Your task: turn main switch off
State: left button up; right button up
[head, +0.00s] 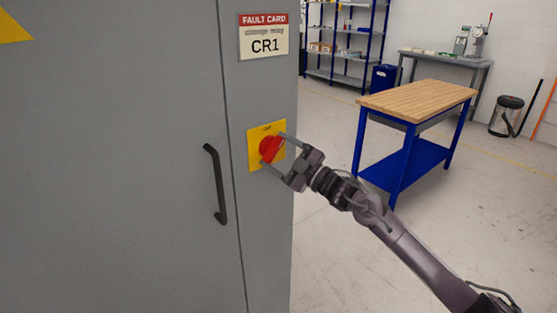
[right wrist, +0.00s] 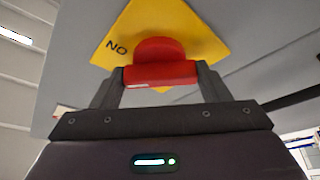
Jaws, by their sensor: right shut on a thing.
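The main switch is a red rotary knob (head: 270,149) on a yellow plate (head: 254,160), fixed to the grey cabinet's front at the right of its door. My right gripper (head: 273,151) reaches in from the right and is shut on the red knob. In the right wrist view the knob (right wrist: 160,72) sits between the two fingers, with its grip bar lying across from finger to finger. The yellow plate (right wrist: 190,30) behind it shows the letters "NO", seen upside down or turned. My left gripper is not in view.
The grey cabinet (head: 110,150) fills the left, with a black door handle (head: 216,185) left of the switch. A fault card (head: 264,37) reading "CR1" is above. A blue workbench (head: 418,100) with a wooden top stands at the right, with open floor around it.

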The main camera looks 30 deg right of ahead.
jog(key=shift+d+n+g+y+b, duration=0.1)
jog(key=shift+n+g+b, duration=0.6)
jog(key=shift+n, duration=0.85)
jog(key=shift+a+n+g+y+b, duration=0.1)
jog(key=shift+n+g+b, duration=0.55)
jog(key=shift+n, duration=0.85)
jog(key=shift+d+n+g+y+b, duration=0.1)
jog(key=shift+n+g+b, duration=0.35)
jog(key=shift+n+b, duration=0.75)
jog(key=shift+n, duration=0.55)
jog(key=shift+p, duration=0.3)
jog(key=o, duration=1)
jog(key=shift+r, duration=0.15)
